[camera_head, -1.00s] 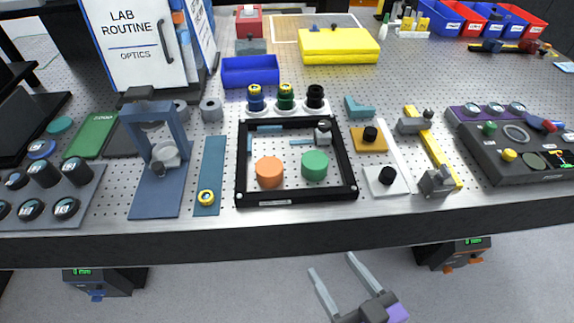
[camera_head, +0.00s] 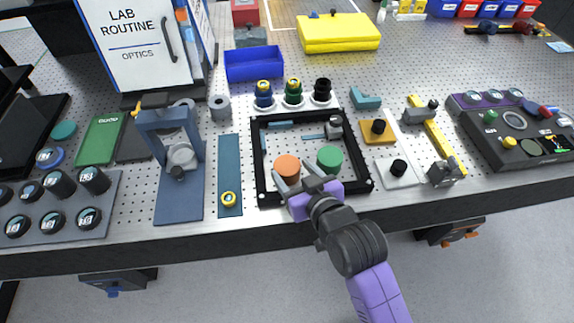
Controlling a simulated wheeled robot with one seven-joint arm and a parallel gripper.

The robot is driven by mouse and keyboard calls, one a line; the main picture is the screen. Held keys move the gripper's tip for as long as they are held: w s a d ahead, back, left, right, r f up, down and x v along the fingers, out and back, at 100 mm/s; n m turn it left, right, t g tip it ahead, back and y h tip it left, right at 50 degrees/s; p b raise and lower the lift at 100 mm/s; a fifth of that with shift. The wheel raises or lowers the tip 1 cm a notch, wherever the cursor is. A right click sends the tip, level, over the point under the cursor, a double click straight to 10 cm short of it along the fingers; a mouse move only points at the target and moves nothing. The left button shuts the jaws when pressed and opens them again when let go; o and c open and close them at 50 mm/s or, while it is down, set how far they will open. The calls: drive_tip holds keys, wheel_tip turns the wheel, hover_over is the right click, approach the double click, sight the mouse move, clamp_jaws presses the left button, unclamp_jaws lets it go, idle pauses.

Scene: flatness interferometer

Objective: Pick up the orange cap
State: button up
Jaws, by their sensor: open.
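The orange cap (camera_head: 287,168) is a short round disc inside the black square frame (camera_head: 259,150) on the perforated table. A green cap (camera_head: 330,160) sits to its right in the same frame. My gripper (camera_head: 293,180) is open at the frame's front side. Its two grey fingers point toward the back, with the left finger close to the orange cap's left front. I cannot tell whether the fingers touch the cap. The purple gripper body hides part of the frame's front bar.
Bottles with yellow, green and black tops (camera_head: 293,94) stand behind the frame. A blue strip with a yellow ring (camera_head: 229,199) lies to the left. A white plate with a black knob (camera_head: 398,168) lies to the right. The table's front edge runs below.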

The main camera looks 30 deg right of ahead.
sight(290, 169)
drive_tip(key=shift+f+p+x, duration=0.2)
drive_tip(key=shift+p+x, duration=0.3)
drive_tip(key=shift+x, duration=1.85)
drive_tip(key=shift+s, duration=0.1)
drive_tip(key=shift+c, duration=0.2)
drive_tip(key=c, duration=0.9)
